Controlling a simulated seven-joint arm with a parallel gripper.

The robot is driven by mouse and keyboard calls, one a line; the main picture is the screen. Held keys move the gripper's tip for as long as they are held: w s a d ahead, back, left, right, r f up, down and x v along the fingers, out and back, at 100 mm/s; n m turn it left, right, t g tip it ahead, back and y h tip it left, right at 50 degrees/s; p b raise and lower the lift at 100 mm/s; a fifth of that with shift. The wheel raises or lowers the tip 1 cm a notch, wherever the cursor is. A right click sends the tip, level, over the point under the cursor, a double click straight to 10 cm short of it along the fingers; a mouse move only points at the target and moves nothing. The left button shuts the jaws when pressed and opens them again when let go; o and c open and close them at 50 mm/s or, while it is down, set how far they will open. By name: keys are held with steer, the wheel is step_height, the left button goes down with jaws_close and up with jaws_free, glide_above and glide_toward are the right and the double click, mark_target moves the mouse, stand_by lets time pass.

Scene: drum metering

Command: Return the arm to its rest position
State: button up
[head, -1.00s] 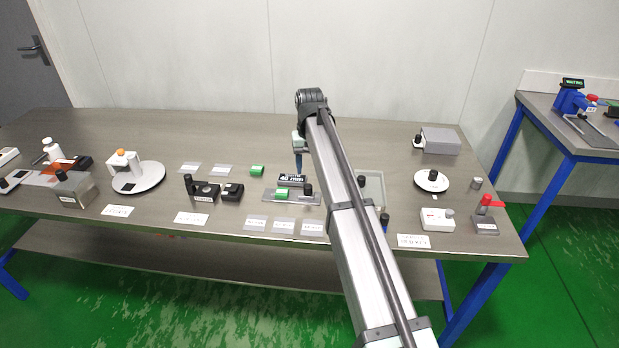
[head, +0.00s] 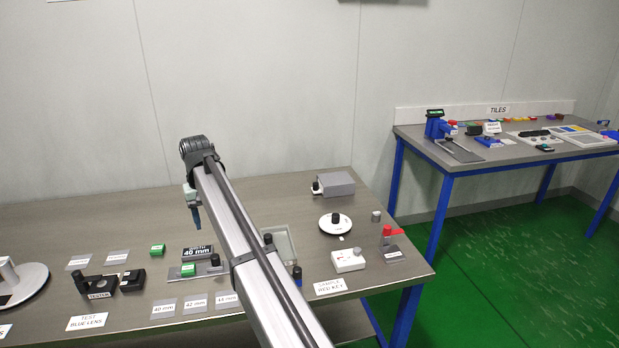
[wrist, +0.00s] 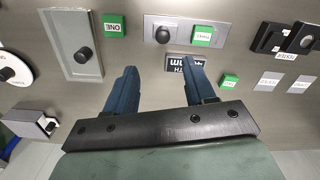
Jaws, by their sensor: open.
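My gripper (wrist: 158,85) is open and empty in the wrist view, its two blue fingers spread above the table. In the head view my gripper (head: 195,218) hangs at the end of the raised arm, left of the arm link, near the black "WIDTH 40 mm" display (head: 198,252). That display also shows between and beyond the fingertips in the wrist view (wrist: 184,62), partly covered by one finger. Nothing is between the fingers. The gap between fingers and table cannot be judged exactly.
The steel table (head: 120,218) holds a grey plate with a green block (head: 188,270), a shallow tray (head: 284,246), a grey box (head: 336,184), a white disc (head: 335,223) and a red-handled device (head: 391,240). A blue-legged second table (head: 470,162) stands right. Space above the table is free.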

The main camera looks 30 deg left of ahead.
steer(key=d+f+n+g+h, duration=0.1)
steer(key=d+f, duration=0.5)
steer(key=d, duration=0.6)
steer(key=d+f+n, duration=0.1)
steer(key=d+f, duration=0.6)
steer(key=d, duration=0.6)
steer(key=d+f+n+g+h, duration=0.1)
steer(key=d+f, duration=0.5)
steer(key=d, duration=0.6)
steer(key=s+d+f+m+g, duration=0.25)
steer(key=d+f+m, duration=0.45)
steer(key=d+f, duration=1.9)
steer(key=s+d+f+m+g+y, duration=0.1)
steer(key=s+d+f+m, duration=0.3)
steer(key=s+d, duration=0.5)
steer(key=s+d+f+m+g+y, duration=0.1)
steer(key=s+d+f+m, duration=0.3)
steer(key=s+d+f, duration=0.4)
steer(key=shift+s+d+f, duration=0.4)
steer(key=shift+s+f, duration=0.35)
steer(key=shift+s, duration=0.25)
